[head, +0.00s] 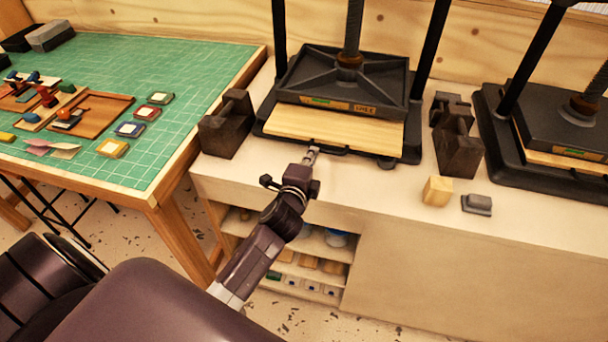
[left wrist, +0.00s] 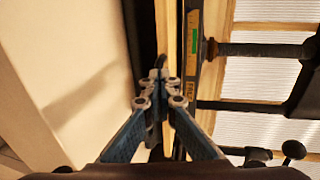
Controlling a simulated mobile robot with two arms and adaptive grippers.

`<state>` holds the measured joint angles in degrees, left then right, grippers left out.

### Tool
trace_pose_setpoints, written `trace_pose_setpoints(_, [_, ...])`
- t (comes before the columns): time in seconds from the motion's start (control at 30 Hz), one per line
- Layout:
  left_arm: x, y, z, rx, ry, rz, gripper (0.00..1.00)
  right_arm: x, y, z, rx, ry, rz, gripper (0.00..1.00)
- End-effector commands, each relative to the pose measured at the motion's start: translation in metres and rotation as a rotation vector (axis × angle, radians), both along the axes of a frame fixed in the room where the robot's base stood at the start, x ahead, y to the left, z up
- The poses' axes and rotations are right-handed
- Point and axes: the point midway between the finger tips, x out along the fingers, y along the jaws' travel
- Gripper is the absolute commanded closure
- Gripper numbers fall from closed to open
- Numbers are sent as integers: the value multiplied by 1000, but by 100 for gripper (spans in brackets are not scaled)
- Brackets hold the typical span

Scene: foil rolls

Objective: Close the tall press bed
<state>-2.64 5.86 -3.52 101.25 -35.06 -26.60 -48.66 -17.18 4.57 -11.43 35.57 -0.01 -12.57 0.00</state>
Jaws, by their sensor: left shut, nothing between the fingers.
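The middle press has a black ribbed platen (head: 352,80) with a green-and-tan label strip, between dark posts. Its pale wooden bed board (head: 335,129) sticks out in front of the platen, over a black base. A dark handle sits under the board's front edge. My left gripper (head: 311,154) is shut and empty at that front edge, left of the board's middle. In the left wrist view the closed fingertips (left wrist: 158,76) meet at the handle beside the board's edge (left wrist: 174,50); contact cannot be told for sure. My right gripper is not in view.
A second press (head: 565,110) stands at the right. Dark metal weights flank the middle press, at left (head: 226,125) and right (head: 457,145). A wooden block (head: 437,191) and a grey block (head: 477,204) lie near the counter front. A green mat (head: 200,75) covers the left table.

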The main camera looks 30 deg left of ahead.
Motion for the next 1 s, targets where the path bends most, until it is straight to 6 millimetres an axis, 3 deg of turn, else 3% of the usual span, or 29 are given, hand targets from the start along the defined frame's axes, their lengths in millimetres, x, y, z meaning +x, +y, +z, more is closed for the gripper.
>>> trace_pose_setpoints(0.03, [16, 4, 1, 2, -3, 1, 100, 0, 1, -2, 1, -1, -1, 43])
trace_pose_setpoints(0.2, [52, 12, -1, 0, -2, 0, 100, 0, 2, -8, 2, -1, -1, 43])
trace_pose_setpoints(0.4, [78, 19, -1, 1, -1, 0, 100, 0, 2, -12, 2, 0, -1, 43])
trace_pose_setpoints(0.6, [88, 20, -1, -1, 0, -2, 100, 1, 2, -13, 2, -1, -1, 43])
trace_pose_setpoints(1.0, [90, 21, 2, 0, -4, -2, 100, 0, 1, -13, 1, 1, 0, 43])
